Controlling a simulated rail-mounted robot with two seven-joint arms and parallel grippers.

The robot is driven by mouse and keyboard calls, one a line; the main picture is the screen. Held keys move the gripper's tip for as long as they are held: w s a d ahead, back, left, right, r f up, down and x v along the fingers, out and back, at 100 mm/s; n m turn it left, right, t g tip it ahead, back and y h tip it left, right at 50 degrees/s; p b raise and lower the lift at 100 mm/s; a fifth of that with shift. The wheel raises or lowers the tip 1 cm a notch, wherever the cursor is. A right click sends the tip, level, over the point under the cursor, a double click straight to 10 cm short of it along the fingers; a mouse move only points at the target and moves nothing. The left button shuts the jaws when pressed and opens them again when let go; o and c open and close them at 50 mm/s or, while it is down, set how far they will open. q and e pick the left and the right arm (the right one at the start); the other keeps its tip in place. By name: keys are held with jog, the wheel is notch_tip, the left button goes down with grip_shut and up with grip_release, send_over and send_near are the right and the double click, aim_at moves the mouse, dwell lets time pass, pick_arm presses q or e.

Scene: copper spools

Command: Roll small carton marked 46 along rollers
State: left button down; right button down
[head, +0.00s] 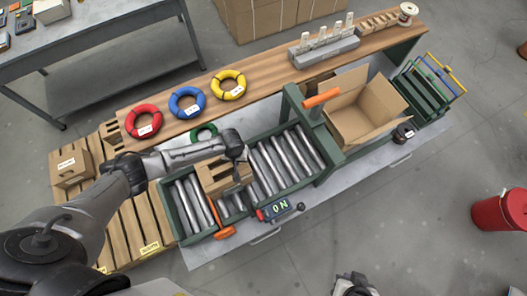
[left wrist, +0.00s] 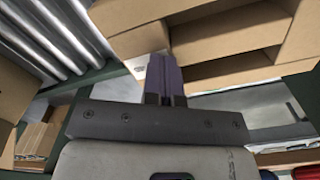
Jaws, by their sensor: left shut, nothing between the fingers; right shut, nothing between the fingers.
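A small brown carton (head: 222,180) with dark openings sits on the roller conveyor (head: 190,205), left of the middle; I cannot read a 46 on it. Its cardboard fills the top of the left wrist view (left wrist: 230,45). My left gripper (head: 240,172) is at the carton's right side in the head view. Its fingers (left wrist: 164,68) are shut with nothing between them, close to the cardboard; I cannot tell whether they touch. My right gripper (head: 350,286) is at the bottom edge of the head view, shut and empty, away from the conveyor.
Rollers (head: 285,158) continue right under a green frame with an orange handle (head: 321,97). An open box (head: 365,108) stands beyond. A display box (head: 279,208) is at the front edge. Red, blue and yellow rings (head: 187,103) lie on the back shelf. Another carton (head: 72,167) stands left.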

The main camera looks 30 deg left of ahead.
aim_at(215, 172)
pick_arm(q)
jog(key=shift+s+a+f, duration=0.15)
jog(key=shift+s+a, duration=0.8)
jog(key=shift+s, duration=0.35)
jog(key=shift+s+a+f, duration=0.1)
jog(key=shift+s+a, duration=0.85)
jog(key=shift+s, duration=0.35)
jog(key=shift+s+a+f, duration=0.15)
jog(key=shift+s+a, duration=0.8)
jog(key=shift+s, duration=0.35)
jog(key=shift+w+d+r, duration=0.1)
jog(key=shift+r, duration=2.05)
jog(key=shift+w+d+r, duration=0.1)
jog(key=shift+r, duration=2)
